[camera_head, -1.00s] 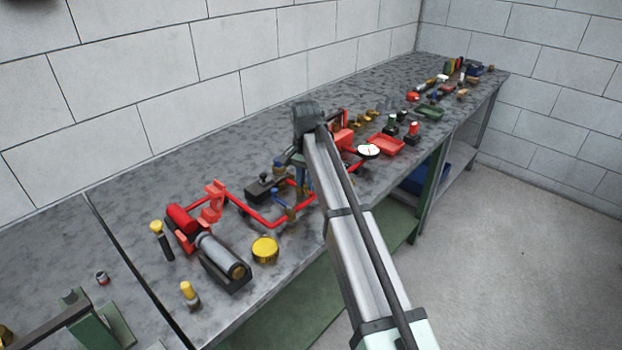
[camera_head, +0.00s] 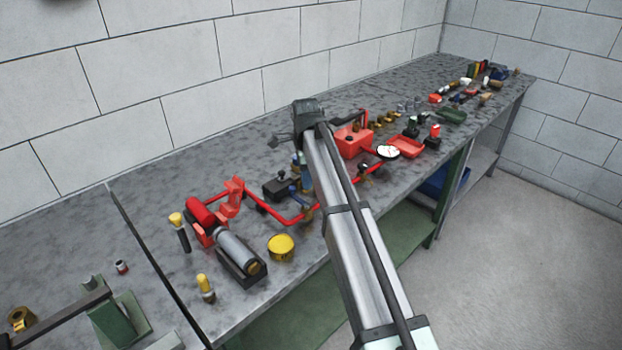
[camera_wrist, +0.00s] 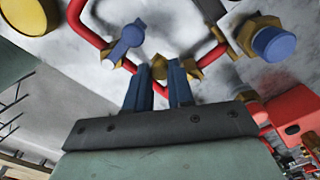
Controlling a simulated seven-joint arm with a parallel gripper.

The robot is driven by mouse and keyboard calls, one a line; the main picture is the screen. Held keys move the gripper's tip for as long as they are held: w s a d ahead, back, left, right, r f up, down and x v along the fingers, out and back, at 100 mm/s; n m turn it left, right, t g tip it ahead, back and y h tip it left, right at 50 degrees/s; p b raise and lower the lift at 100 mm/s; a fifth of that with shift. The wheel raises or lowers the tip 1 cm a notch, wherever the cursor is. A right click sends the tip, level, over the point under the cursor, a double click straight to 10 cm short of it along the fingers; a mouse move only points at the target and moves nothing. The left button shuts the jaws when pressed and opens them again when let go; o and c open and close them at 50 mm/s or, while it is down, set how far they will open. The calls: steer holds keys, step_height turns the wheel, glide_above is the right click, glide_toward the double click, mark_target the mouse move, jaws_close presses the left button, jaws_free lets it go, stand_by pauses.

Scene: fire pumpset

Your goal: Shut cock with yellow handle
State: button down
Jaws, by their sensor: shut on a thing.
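My gripper (camera_wrist: 159,88) has its two blue fingers close around a small brass-yellow part (camera_wrist: 159,67) on the red pipework. I take this part for the yellow handle of the cock, but its shape is mostly hidden by the fingers. A cock with a blue handle (camera_wrist: 125,43) is just left of the fingers in the wrist view. A brass fitting with a blue cap (camera_wrist: 273,43) is to the right. In the head view the red pipe (camera_head: 285,221) runs along the bench, and my arm hides most of my gripper and the held part.
A black box (camera_head: 277,189) is close behind the pipe. A red tank (camera_head: 352,140), a gauge (camera_head: 387,152) and a red tray (camera_head: 405,147) are to the right. The wall bounds the bench behind.

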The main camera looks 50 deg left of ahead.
steer(key=shift+a+m, duration=0.55)
steer(key=shift+m, duration=0.45)
steer(key=c, duration=1)
jaws_free()
steer(key=shift+r, duration=0.1)
step_height(320, 180, up, 14)
steer(key=shift+f, duration=0.15)
